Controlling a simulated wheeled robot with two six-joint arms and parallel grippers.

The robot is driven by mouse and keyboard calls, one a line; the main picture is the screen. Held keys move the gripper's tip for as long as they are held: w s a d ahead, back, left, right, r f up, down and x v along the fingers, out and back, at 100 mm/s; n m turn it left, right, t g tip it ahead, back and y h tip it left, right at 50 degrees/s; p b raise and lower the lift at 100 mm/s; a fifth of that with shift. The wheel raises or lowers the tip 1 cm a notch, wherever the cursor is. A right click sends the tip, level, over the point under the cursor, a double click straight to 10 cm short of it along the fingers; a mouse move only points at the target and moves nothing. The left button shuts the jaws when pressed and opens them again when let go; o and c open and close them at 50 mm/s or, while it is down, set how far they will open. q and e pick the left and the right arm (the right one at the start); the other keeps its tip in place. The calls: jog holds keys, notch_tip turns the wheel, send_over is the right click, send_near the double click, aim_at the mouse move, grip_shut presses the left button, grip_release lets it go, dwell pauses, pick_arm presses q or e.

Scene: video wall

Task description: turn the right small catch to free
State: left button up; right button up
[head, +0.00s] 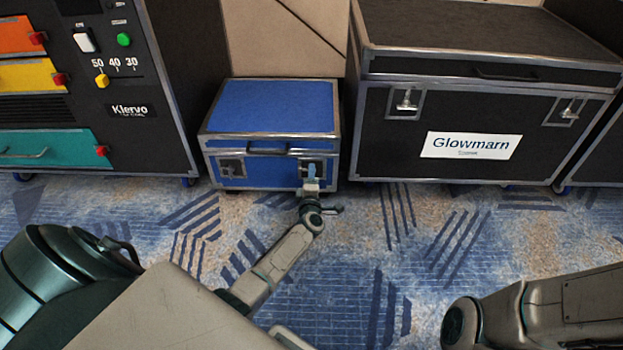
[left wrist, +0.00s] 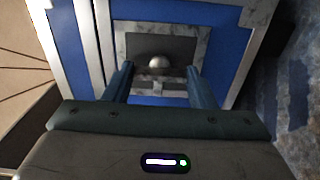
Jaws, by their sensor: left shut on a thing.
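The small blue case (head: 275,105) stands on the carpet, lid closed, with two small catches on its front. The left small catch (head: 232,168) is in plain sight. The right small catch is mostly hidden by my left gripper (head: 311,172) in the head view. In the left wrist view the right small catch (left wrist: 158,64) shows as a silver knob on a dark recessed plate. My right gripper is out of view; only that arm shows at the lower right.
A large black Glowmarn case (head: 400,142) with two bigger catches stands close on the right. A black Klervo cabinet (head: 150,130) with coloured drawers stands on the left. The patterned carpet (head: 430,230) in front is clear.

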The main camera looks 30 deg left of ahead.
pick_arm(q)
jog(key=shift+s+f+n, duration=0.1)
jog(key=shift+n, duration=0.2)
jog(key=o, duration=1)
jog(key=p+v, duration=0.3)
jog(key=v, duration=0.4)
jog(key=shift+s+d, duration=0.15)
jog(key=shift+s, duration=0.05)
